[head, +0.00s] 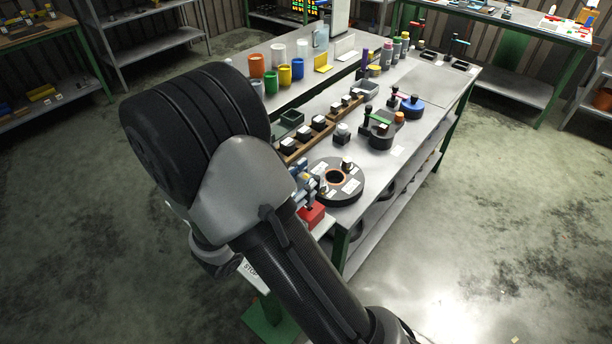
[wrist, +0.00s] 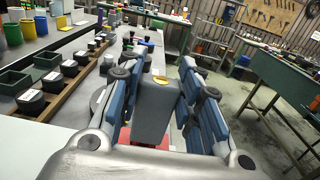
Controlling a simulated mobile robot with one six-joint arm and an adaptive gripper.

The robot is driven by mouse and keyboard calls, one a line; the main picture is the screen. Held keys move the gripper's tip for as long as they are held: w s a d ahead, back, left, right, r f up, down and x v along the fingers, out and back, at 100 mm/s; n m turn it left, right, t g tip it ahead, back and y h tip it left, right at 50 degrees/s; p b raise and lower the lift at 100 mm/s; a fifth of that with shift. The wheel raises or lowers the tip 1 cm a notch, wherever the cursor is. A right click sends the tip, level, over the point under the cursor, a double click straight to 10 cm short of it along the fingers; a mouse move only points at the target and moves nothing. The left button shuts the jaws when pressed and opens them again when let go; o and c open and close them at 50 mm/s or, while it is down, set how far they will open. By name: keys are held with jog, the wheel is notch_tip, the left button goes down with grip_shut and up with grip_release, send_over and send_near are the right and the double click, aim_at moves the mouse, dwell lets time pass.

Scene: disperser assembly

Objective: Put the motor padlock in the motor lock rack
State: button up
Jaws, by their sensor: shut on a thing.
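My gripper (wrist: 160,74) has its blue fingers on both sides of a dark grey block with a gold disc on its end, which I take to be the motor padlock (wrist: 153,112). The fingers are shut on it. In the head view my gripper (head: 304,185) is at the near end of the table, left of a round black disc, and mostly behind my arm. A red block (head: 313,214) is just below it; red also shows behind the held block in the wrist view. I cannot tell whether they touch. I cannot make out which thing is the motor lock rack.
The black disc (head: 338,184) with a central hole lies close right of my gripper. A wooden rack (head: 297,146) of dark, white-topped parts runs behind it. Coloured cups (head: 284,76) stand farther back. A clear grey area (head: 412,83) is at the far right of the table.

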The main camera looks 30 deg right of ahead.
jog(key=shift+f+b, duration=0.8)
jog(key=shift+f, duration=0.35)
jog(key=o, duration=1.2)
jog(key=v, duration=1.2)
jog(key=shift+r, duration=0.1)
